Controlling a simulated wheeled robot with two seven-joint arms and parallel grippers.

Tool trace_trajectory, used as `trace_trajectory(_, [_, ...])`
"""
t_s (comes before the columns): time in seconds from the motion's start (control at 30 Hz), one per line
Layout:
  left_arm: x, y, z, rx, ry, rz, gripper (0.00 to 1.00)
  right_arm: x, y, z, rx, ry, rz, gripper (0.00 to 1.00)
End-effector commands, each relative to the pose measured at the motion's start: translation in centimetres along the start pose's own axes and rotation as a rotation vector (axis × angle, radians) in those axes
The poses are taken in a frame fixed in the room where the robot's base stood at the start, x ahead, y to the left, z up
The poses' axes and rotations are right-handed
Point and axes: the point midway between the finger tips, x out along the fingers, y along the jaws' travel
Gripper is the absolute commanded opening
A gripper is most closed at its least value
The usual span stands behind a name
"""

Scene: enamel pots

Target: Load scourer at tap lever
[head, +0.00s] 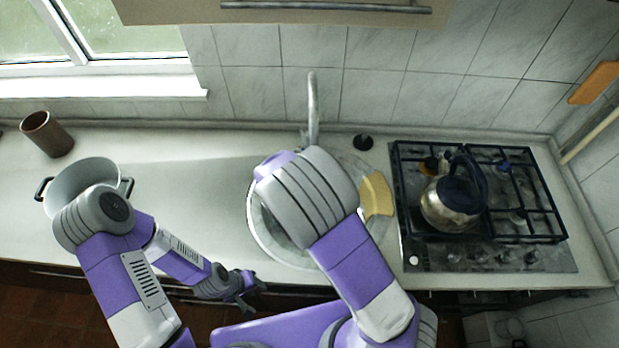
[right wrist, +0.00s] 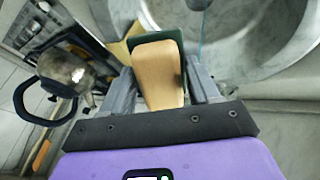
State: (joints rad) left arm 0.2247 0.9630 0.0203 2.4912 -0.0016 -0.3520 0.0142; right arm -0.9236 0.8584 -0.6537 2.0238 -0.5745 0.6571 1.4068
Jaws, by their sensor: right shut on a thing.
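The scourer (right wrist: 158,75), a tan block with a dark green layer at its far end, sits between the two fingers of my right gripper (right wrist: 163,82) in the right wrist view. That gripper is shut on it. In the head view my right arm hides the right gripper and the scourer. The grey tap (head: 312,110) rises at the back of the sink (head: 262,235); its lever cannot be made out. My left gripper (head: 243,286) looks open and empty, near the counter's front edge.
A yellow cloth-like piece (head: 377,195) lies at the sink's right rim. A black knob-like thing (head: 363,142) is behind it. A kettle (head: 452,200) stands on the hob (head: 485,258). A pot (head: 85,177) and brown cup (head: 47,134) stand left; counter between is clear.

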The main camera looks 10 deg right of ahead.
Motion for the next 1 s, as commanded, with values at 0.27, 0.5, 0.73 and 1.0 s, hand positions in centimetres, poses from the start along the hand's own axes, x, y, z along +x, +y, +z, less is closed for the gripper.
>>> trace_trajectory(0.27, [0.2, -0.1, 0.1, -0.003, -0.003, -0.002, 0.29, 0.1, 0.0, 0.0, 0.000, 0.000, 0.000, 0.37])
trace_trajectory(0.5, [-0.3, 0.0, 0.1, -0.004, -0.004, -0.003, 0.29, -1.2, 0.8, 0.7, -0.001, 0.001, -0.001, 0.37])
trace_trajectory(0.73, [-1.0, 0.3, 0.1, -0.002, -0.002, -0.002, 0.29, -2.9, 2.1, 1.8, -0.002, 0.001, -0.001, 0.37])
trace_trajectory(1.0, [-1.8, 0.7, 0.1, -0.001, -0.001, -0.001, 0.29, -4.4, 3.4, 2.8, 0.000, 0.000, -0.001, 0.37])
